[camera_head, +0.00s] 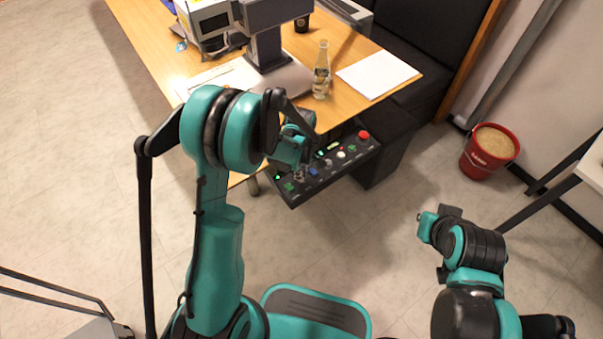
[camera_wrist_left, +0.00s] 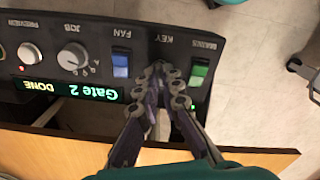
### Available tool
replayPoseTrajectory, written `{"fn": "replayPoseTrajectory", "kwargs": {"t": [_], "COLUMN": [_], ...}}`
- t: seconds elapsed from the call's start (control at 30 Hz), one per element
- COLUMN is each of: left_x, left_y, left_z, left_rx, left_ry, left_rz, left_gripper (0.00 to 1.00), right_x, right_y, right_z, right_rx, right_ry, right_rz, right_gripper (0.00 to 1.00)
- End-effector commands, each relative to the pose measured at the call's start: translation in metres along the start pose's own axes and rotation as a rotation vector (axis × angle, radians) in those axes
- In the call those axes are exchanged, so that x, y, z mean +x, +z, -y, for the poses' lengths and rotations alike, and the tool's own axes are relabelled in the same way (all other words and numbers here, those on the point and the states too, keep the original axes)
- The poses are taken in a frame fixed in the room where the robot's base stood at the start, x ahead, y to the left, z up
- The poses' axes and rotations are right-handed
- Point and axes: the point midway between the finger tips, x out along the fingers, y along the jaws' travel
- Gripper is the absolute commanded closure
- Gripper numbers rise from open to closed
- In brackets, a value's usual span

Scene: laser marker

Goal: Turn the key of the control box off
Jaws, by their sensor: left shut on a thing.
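The control box (camera_head: 325,168) is a black panel with buttons and switches at the table's near edge. In the left wrist view the control box (camera_wrist_left: 30,30) appears upside down, with the KEY label just beyond my fingertips. My left gripper (camera_wrist_left: 167,76) is shut at the key position, between the blue FAN switch (camera_wrist_left: 121,65) and a green switch (camera_wrist_left: 198,72). The key itself is hidden by the fingers, so its angle cannot be told. In the head view my left gripper (camera_head: 300,173) reaches down to the panel's left part. My right arm's end is at the right, its jaws unclear.
A red emergency button (camera_head: 364,135) sits at the panel's right end. A lit display (camera_wrist_left: 68,90) reads "Gate 2 DONE". A glass bottle (camera_head: 321,72), white paper (camera_head: 377,74) and the marker machine (camera_head: 265,50) stand on the table. A red bucket (camera_head: 489,150) is on the floor.

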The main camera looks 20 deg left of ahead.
Motion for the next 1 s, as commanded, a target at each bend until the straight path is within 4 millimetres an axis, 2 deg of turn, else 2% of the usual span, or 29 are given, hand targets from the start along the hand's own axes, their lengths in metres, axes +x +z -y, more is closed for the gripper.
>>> {"fn": "replayPoseTrajectory", "kwargs": {"t": [0.2, 0.5, 1.0], "left_x": [-0.0004, -0.0004, -0.0004], "left_y": [-0.0003, -0.0003, -0.0004], "left_z": [-0.0003, -0.0003, -0.0004], "left_rx": [-0.185, -0.366, -0.451], "left_ry": [0.001, 0.001, 0.002], "left_rz": [-0.001, -0.001, -0.001], "left_gripper": [1.00, 1.00, 1.00], "right_x": [0.0000, 0.0000, 0.0000], "right_y": [0.0001, 0.0000, 0.0000], "right_z": [0.0000, 0.0000, 0.0000], "right_rx": [0.000, 0.000, 0.000], "right_ry": [0.000, 0.000, 0.000], "right_rz": [0.000, 0.000, 0.000], "right_gripper": [1.00, 1.00, 1.00]}}
